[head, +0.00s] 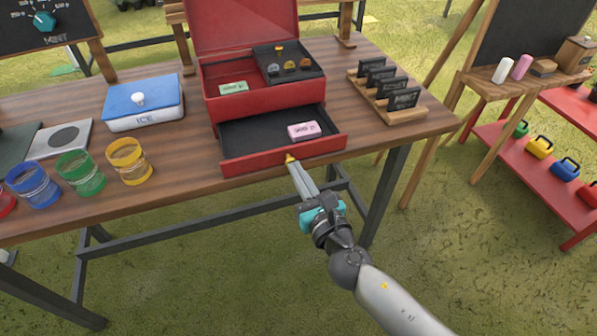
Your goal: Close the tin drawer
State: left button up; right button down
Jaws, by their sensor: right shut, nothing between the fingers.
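The red tin box (246,102) stands on the wooden table with its lid raised. Its tin drawer (240,166) sticks out at the front, open, with a dark lining and a pink labelled block (304,131) lying in it at the right. My right gripper (291,161) is shut and empty, with its fingertips at the yellow knob on the drawer's front. I cannot tell if they touch it. The tin's upper tray holds a green labelled block (233,88) and several small weights. My left gripper is not in view.
The wooden table (190,152) has free room left of the drawer. Several coloured glass jars (128,161) and a blue ICE box (143,102) stand at the left. A wooden rack (404,113) with dark cards stands right of the tin.

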aim_at(291, 153)
jog(key=x, duration=0.7)
jog(key=shift+w+d+r+b, duration=0.1)
jog(key=shift+w+d+b, duration=0.1)
jog(key=shift+b, duration=0.1)
jog(key=shift+w+a, duration=0.25)
jog(key=shift+w, duration=0.45)
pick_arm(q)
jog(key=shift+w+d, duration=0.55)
pick_arm(e)
jog(key=shift+d, duration=0.1)
